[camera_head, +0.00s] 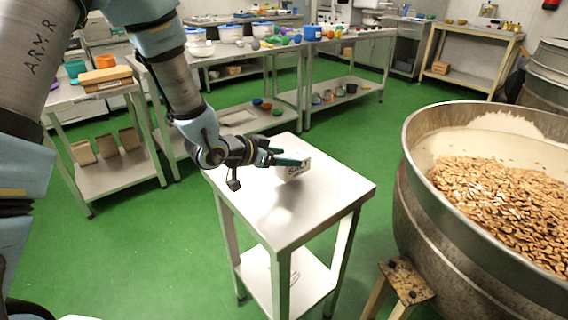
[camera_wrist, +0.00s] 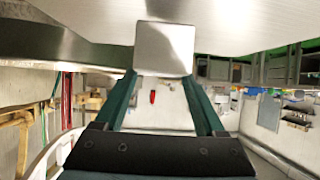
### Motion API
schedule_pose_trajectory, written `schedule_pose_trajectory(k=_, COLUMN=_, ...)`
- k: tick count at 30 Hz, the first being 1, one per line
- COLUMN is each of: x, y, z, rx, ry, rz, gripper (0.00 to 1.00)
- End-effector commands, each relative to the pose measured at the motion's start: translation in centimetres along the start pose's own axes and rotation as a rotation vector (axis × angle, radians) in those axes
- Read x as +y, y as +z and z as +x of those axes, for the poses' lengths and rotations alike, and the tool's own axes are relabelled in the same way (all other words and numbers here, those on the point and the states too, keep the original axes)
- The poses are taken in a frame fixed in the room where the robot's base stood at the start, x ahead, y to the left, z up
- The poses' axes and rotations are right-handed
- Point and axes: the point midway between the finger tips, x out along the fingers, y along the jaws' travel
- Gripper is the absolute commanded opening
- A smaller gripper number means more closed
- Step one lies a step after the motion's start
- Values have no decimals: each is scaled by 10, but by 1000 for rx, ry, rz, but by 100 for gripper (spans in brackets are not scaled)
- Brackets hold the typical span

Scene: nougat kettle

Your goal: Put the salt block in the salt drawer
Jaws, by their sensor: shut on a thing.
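In the wrist view the pale block (camera_wrist: 165,49) sits between the two green fingers (camera_wrist: 165,85). I cannot tell whether the block touches the tabletop or is just above it. I cannot make out a salt drawer in either view.
The small metal table (camera_head: 335,190) is otherwise bare on top. A large metal kettle (camera_head: 420,215) with nuts (camera_head: 500,195) stands at the right, beside a wooden stool (camera_head: 405,280). Benches with bowls and tubs line the back. Green floor (camera_head: 180,255) is open at the left.

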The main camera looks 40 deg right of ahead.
Motion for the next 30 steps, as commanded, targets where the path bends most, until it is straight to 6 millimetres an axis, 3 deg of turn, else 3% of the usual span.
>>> schedule_pose_trajectory(k=6, x=0, y=19, z=11, rx=2, ry=1, rz=-1, gripper=0)
schedule_pose_trajectory(k=18, x=0, y=24, z=14, rx=3, ry=0, rz=0, gripper=0)
schedule_pose_trajectory(k=19, x=0, y=24, z=13, rx=0, ry=0, rz=-1, gripper=74)
schedule_pose_trajectory(k=26, x=0, y=24, z=13, rx=0, ry=0, rz=-1, gripper=100)
schedule_pose_trajectory(k=30, x=0, y=24, z=13, rx=0, ry=0, rz=-1, gripper=100)
